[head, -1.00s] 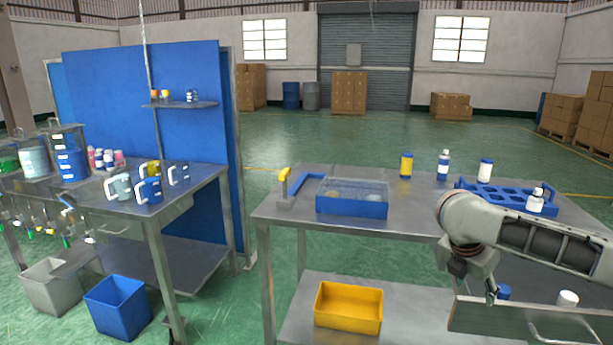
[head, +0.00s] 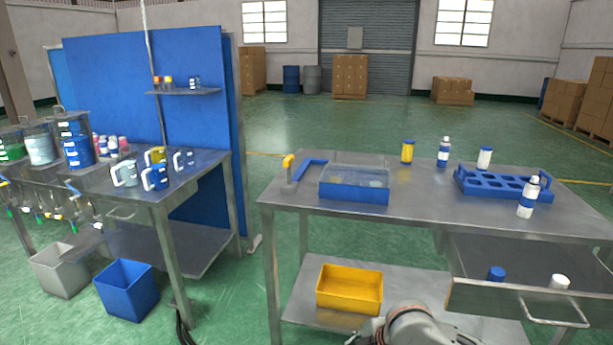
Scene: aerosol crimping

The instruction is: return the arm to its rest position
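A grey rounded link of my arm (head: 412,327) shows at the bottom edge of the head view, low in front of the workbench (head: 420,212). It is clear of the tabletop objects in the picture. No gripper fingers can be made out, and neither gripper is in view. A white-capped bottle with a blue label (head: 527,196) stands upright at the right end of the blue rack (head: 480,184), overlapping it in the picture.
An open drawer (head: 500,296) juts from the bench, holding a blue-topped item (head: 496,273) and a white-topped one (head: 559,282). A clear-lidded blue box (head: 353,194), yellow container (head: 407,151) and two bottles (head: 443,152) (head: 484,158) stand on top. A yellow bin (head: 349,290) sits below.

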